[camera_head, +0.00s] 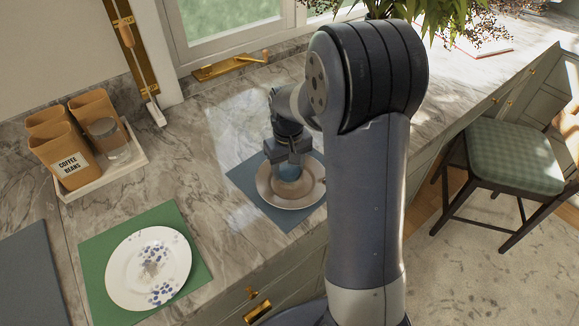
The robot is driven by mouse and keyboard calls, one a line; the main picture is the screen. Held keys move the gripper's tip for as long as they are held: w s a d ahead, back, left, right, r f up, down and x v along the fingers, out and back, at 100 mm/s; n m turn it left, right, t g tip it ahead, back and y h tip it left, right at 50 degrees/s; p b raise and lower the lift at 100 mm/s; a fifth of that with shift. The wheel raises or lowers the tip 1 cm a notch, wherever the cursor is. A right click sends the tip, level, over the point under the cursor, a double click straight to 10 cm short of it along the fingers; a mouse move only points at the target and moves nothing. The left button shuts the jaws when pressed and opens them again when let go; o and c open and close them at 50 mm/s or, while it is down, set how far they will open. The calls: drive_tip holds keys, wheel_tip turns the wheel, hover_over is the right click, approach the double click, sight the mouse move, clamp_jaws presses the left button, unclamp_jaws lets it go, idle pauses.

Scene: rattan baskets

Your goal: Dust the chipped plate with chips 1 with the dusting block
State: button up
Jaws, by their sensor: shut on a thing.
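My gripper (288,163) is over a plate (301,202) with a darker band near its rim, which lies on a blue-grey mat (246,183). The gripper is shut on a small blue block (290,173), seemingly the dusting block, partly hidden by the fingers. I cannot tell whether the block touches the plate. A second white plate (125,272) with blue flower patterns and a greyish-brown patch in its middle lies on a green mat (93,248) at the lower left. Chips are too small to make out on either plate, so I cannot tell which is the chipped one.
A white tray (137,153) with brown canisters (95,115), one labelled coffee beans, and a glass (106,138) stands at the left. A dark mat (32,280) lies at the lower left. A green-seated chair (525,155) stands right of the counter. Bare marble lies between the plates.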

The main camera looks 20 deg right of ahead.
sight(289, 169)
drive_tip(key=r+p, duration=0.1)
drive_tip(key=r, duration=0.2)
drive_tip(key=shift+s+r+p, duration=0.2)
drive_tip(key=shift+r+p, duration=0.05)
drive_tip(key=shift+p, duration=0.1)
drive_tip(key=shift+w+r+p, duration=0.1)
drive_tip(key=shift+r+p, duration=1.5)
drive_tip(key=shift+r, duration=0.55)
